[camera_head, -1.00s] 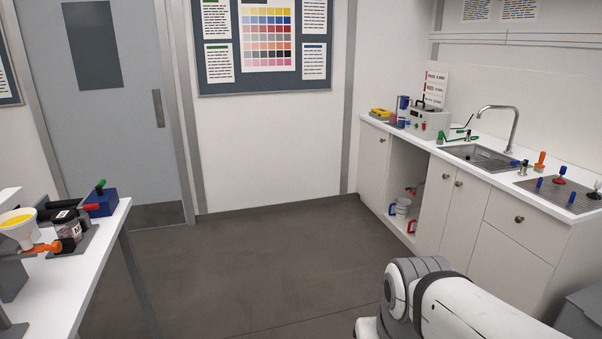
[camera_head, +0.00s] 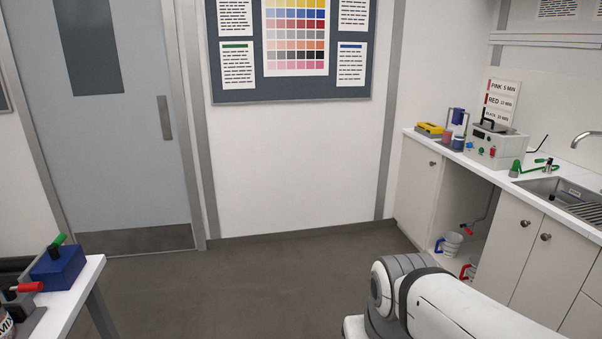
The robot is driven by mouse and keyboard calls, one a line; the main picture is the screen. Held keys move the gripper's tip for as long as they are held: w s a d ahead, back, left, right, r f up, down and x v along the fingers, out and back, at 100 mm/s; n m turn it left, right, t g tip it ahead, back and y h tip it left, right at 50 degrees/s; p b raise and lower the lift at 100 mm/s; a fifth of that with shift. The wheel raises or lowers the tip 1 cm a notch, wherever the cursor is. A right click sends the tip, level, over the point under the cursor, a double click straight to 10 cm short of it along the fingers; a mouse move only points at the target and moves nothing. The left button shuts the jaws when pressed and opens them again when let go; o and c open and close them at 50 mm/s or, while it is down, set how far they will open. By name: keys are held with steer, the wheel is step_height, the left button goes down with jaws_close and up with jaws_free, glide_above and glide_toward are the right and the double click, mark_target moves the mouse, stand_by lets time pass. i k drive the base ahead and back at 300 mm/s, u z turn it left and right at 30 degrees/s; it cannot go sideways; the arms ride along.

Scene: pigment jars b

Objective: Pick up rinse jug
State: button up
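A white jug-like vessel with a blue handle (camera_head: 451,244) stands low in the open bay under the counter. I cannot tell which of these is the rinse jug. My gripper is out of view; only a white and grey link of my arm shows at the lower right.
The counter (camera_head: 416,136) along the right wall holds a yellow-topped item (camera_head: 430,129), small jars, a grey box device (camera_head: 494,147) and a sink (camera_head: 566,190). A white table (camera_head: 66,300) with a blue block (camera_head: 57,266) stands at lower left. The floor (camera_head: 250,285) between is clear.

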mark_target(447, 246)
steer(key=z, duration=0.15)
steer(key=i, duration=1.55)
steer(key=z, duration=0.7)
steer(key=i, duration=1.8)
steer(key=z, duration=0.45)
steer(key=i, duration=0.4)
steer(key=z, duration=0.3)
